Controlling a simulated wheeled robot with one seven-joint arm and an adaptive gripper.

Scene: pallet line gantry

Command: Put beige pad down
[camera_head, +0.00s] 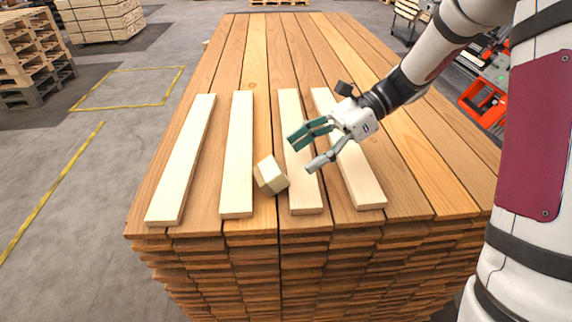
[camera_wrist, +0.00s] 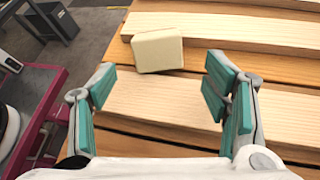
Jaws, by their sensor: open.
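The beige pad (camera_head: 270,175) is a small block on the wood stack, between the second and third pale boards from the left. It looks tilted, with one side against the third board. My gripper (camera_head: 303,152) is open and empty above the third pale board (camera_head: 306,195). It is to the right of the pad and apart from it.
Several pale boards, such as the leftmost one (camera_head: 183,160), lie lengthwise on a large stack of brown planks (camera_head: 230,228). Pallets (camera_head: 30,50) stand on the grey floor at left. Orange equipment (camera_head: 482,103) stands beyond the stack at right.

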